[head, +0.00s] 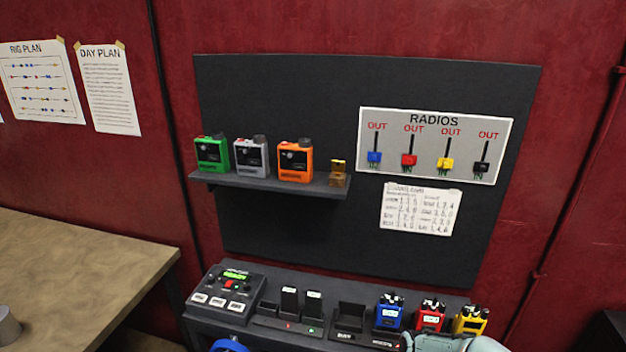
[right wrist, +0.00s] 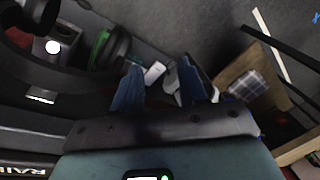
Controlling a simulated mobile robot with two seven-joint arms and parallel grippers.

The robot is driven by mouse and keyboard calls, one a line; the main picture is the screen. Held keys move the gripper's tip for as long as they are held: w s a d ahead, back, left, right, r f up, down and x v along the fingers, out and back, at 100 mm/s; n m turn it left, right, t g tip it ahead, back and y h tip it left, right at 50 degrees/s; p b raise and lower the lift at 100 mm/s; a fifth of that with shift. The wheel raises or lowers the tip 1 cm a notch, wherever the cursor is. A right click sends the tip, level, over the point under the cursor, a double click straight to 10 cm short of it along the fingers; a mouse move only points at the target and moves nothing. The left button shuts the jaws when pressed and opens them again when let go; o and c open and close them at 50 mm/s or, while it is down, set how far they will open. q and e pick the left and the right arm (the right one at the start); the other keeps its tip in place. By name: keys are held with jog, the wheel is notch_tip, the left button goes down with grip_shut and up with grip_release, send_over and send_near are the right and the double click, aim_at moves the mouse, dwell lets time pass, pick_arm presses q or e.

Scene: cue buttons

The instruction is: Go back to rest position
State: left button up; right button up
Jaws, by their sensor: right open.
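My right gripper (right wrist: 162,88) shows in the right wrist view with its two blue fingers apart. I see nothing clearly held between them; small white and grey things show beyond the fingers, too blurred to name. In the head view only a pale part of my right arm (head: 455,342) shows at the bottom edge, in front of the radios' shelf. My right gripper's fingers do not show there. My left gripper is in neither view.
Blue (head: 390,312), red (head: 430,315) and yellow (head: 469,320) radios stand on the lower shelf, close to my right arm. A button box (head: 228,290) sits at its left. Green (head: 211,154), grey (head: 251,156) and orange (head: 295,161) devices stand on the upper shelf. A table (head: 90,270) is at left.

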jog(key=s+a+f+m, duration=0.2)
jog(key=s+f, duration=0.3)
jog(key=s, duration=0.3)
jog(key=s+a+f+m, duration=0.1)
jog(key=s+f+m, duration=0.4)
jog(key=s, duration=0.3)
jog(key=s+a+f+m+y, duration=0.1)
jog(key=s+f+m, duration=0.3)
jog(key=s, duration=0.5)
jog(key=x, duration=0.3)
jog(key=shift+a, duration=0.4)
